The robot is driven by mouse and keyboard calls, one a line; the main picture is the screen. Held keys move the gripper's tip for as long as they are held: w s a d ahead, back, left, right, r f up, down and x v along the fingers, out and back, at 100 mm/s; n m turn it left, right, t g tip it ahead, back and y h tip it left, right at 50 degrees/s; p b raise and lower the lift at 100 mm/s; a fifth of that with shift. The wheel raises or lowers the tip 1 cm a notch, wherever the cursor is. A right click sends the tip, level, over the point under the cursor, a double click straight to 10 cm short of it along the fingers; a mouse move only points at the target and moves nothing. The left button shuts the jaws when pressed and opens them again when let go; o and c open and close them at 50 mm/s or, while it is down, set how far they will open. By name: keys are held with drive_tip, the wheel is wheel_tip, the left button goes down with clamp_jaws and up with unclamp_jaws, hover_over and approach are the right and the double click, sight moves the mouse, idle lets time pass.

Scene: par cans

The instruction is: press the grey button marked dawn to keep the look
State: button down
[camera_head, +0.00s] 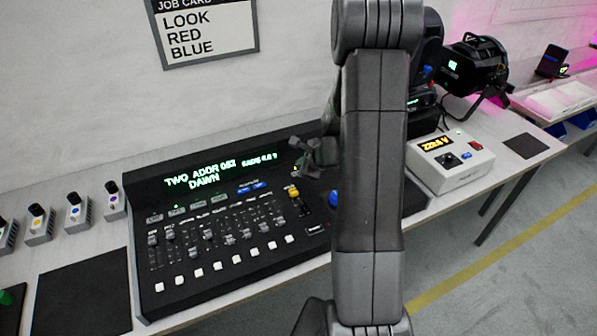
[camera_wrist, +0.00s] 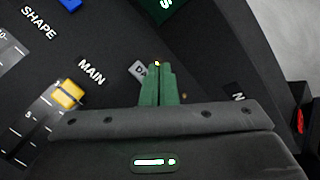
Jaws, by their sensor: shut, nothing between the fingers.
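The black lighting console (camera_head: 140,232) stands on the bench, its green display (camera_head: 220,170) reading "TWO ADDR", a fade value and "DAWN". In the head view my gripper (camera_head: 306,158) is at the console's upper right, and I cannot make out the button there.
The yellow MAIN fader (camera_wrist: 68,94) is left of my fingers, and a blue key (camera_wrist: 70,4) is farther up. A red part (camera_wrist: 300,120) is at the right edge. A white box (camera_head: 450,160) and a black lamp (camera_head: 470,65) stand right of the console.

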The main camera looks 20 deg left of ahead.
wheel_tip(320, 180, up, 5)
drive_tip(key=p, duration=0.3)
drive_tip(key=shift+f, duration=0.15)
idle(0.6)
